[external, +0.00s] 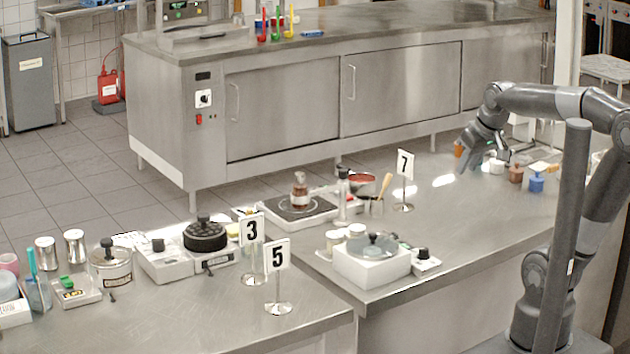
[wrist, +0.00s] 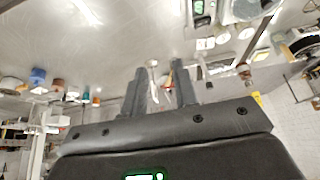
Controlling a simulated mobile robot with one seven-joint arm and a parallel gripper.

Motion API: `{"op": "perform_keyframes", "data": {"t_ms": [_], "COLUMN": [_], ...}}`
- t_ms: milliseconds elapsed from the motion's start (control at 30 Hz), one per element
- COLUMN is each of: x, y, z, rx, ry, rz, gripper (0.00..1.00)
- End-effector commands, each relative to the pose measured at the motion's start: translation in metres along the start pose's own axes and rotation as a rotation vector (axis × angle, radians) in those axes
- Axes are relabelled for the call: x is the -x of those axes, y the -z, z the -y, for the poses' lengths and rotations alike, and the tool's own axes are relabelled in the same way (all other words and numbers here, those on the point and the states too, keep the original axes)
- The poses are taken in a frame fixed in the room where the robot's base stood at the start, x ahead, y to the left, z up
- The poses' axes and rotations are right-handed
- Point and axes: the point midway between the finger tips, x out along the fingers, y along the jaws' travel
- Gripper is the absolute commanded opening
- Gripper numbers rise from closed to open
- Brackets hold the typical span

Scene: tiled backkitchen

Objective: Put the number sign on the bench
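Three white number signs on round metal stands are in the external view. Sign 7 (external: 405,165) stands upright on the right steel bench (external: 455,215). Sign 3 (external: 251,230) and sign 5 (external: 276,254) stand close together on the left steel bench (external: 215,318). My gripper (external: 470,163) is over the far part of the right bench, to the right of sign 7 and apart from it. In the wrist view, my gripper (wrist: 158,82) has its fingers spread. A thin pale object (wrist: 153,72) shows between them, too small to identify.
Near my gripper stand a brown block (external: 516,174) and a blue jar (external: 536,182). A hotplate with a bottle (external: 300,190), a wooden-handled tool in a beaker (external: 377,206) and a white device (external: 371,262) lie left of or below sign 7. Bare steel lies in front of sign 7.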

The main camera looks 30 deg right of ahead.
Motion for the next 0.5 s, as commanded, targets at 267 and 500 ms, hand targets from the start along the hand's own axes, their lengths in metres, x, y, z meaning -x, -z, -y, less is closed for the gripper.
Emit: {"op": "perform_keyframes", "data": {"t_ms": [267, 500], "x": [-0.001, -0.002], "y": [-0.068, -0.076], "z": [0.008, 0.009], "rx": [0.002, 0.001], "ry": [-0.002, -0.003], "rz": [-0.020, -0.021], "gripper": [0.27, 0.27]}}
